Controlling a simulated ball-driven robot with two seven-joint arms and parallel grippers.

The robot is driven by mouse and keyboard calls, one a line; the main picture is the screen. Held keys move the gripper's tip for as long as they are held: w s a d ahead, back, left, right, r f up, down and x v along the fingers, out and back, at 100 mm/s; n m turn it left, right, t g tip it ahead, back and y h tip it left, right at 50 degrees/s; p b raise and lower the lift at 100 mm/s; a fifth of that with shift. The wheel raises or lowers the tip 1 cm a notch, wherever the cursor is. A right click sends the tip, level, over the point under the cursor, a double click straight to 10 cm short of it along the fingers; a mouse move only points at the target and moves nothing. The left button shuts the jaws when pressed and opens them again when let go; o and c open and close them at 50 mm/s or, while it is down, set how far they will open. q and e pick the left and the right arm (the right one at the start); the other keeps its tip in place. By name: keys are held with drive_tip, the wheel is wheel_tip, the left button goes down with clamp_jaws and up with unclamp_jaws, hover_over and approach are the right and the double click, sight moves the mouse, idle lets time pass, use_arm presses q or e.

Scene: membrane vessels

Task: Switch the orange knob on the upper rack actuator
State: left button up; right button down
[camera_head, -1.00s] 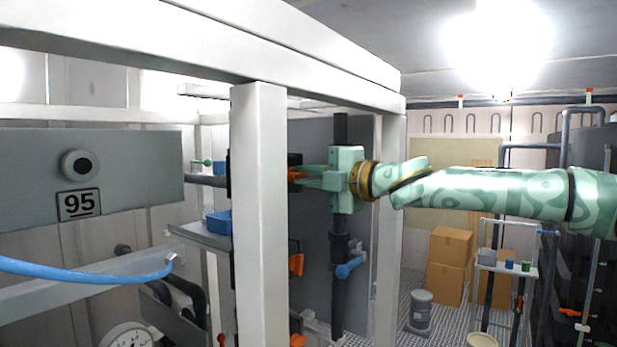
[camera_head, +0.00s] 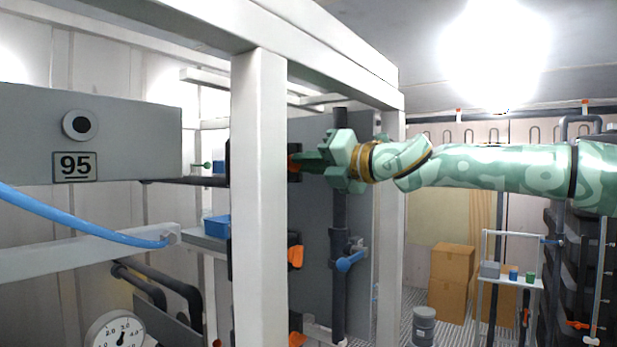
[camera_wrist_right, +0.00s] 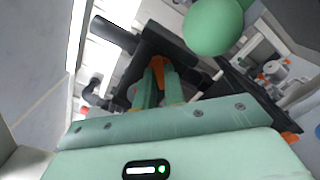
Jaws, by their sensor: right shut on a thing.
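The orange knob (camera_head: 292,163) of the upper rack actuator shows just right of the white post, mostly covered by my gripper. Its black actuator body is largely behind the post. My right gripper (camera_head: 303,161) comes in from the right, its fingers shut on the orange knob. In the right wrist view the two green fingers (camera_wrist_right: 158,88) close on the orange knob (camera_wrist_right: 158,66), in front of the black actuator (camera_wrist_right: 170,45). My left gripper is not in view.
A white post (camera_head: 260,200) stands directly left of the knob under a white beam. Lower orange knobs (camera_head: 296,257) sit beneath. A dark vertical pipe (camera_head: 339,220) with a blue handle (camera_head: 350,261) stands close below my gripper. A green rounded object (camera_wrist_right: 213,25) is near the wrist camera.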

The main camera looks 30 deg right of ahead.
drive_tip(key=shift+f+n+b, duration=0.15)
drive_tip(key=shift+n+b, duration=1.9)
drive_tip(key=shift+n, duration=1.55)
drive_tip(key=c, duration=1.5)
unclamp_jaws()
drive_tip(key=shift+w, duration=0.1)
drive_tip(key=b+v, duration=0.5)
drive_tip(key=v, duration=1.1)
drive_tip(key=shift+d, duration=0.1)
